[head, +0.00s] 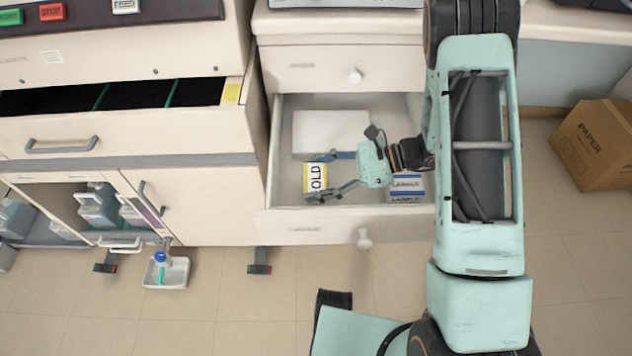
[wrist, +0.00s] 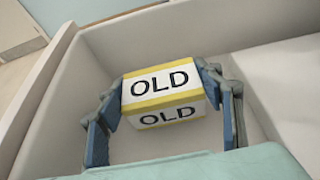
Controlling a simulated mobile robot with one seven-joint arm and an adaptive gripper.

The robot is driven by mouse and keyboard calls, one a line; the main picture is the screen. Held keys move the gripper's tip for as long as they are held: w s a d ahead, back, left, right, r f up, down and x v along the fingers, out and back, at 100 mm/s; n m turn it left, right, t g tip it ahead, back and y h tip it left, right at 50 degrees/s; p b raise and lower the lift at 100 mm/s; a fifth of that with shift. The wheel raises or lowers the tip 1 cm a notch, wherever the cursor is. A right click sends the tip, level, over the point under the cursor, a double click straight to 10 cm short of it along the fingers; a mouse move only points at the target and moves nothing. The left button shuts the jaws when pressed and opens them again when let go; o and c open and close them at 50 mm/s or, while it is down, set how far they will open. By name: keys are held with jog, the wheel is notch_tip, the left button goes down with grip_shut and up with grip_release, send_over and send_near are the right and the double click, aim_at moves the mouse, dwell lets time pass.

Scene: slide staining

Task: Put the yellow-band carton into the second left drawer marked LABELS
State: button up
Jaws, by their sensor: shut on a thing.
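The yellow-band carton (head: 315,179) is white with yellow edges and the word OLD. It is between the fingers of my gripper (head: 331,174), inside the open drawer (head: 285,160). In the wrist view the carton (wrist: 163,92) has a finger against each side, and my gripper (wrist: 165,105) is shut on it. The drawer's walls (wrist: 70,75) surround it there. I cannot tell whether the carton touches the drawer floor. The drawer front has a small label too faint to read.
In the drawer, a white box (head: 331,132) lies at the back and a blue-and-white carton marked LABELS (head: 406,187) sits at the right. A closed drawer (head: 320,66) is above. A PAPER box (head: 592,140) stands on the floor at the right. A small tray (head: 166,273) is on the floor.

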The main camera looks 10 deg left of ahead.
jog(key=shift+f, duration=0.8)
jog(key=shift+f, duration=0.15)
jog(key=o, duration=1.1)
jog(key=shift+o, duration=0.2)
jog(key=shift+r, duration=0.2)
jog(key=p+v, duration=0.2)
jog(key=v, duration=1)
